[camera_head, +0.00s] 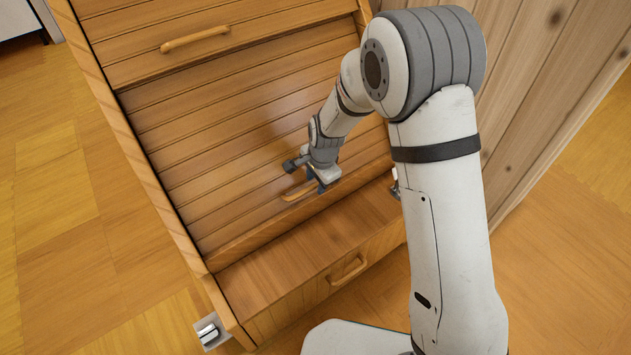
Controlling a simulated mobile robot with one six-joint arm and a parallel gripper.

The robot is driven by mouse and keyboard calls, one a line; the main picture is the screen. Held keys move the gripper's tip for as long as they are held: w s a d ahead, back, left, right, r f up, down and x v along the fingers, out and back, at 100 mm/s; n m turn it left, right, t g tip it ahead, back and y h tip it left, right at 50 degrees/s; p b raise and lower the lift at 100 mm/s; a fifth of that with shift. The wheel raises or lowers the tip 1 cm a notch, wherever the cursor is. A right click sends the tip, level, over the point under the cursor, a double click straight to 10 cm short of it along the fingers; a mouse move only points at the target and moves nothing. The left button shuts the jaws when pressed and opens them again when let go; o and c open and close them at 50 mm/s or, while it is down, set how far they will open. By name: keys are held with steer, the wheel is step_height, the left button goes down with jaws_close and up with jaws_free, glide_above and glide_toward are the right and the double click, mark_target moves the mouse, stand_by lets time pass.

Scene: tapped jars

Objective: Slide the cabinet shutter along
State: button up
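The cabinet shutter (215,145) is a slatted wooden roll front in the middle of the cabinet. It covers the front between the upper drawer and a low ledge.
An upper drawer with a handle (195,39) is above the shutter. A bare ledge (290,248) and a lower drawer handle (349,270) are below it. A plank wall (540,80) stands close on the right. The floor (50,230) at left is clear.

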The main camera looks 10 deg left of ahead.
jaws_close()
stand_by(0.3)
stand_by(0.3)
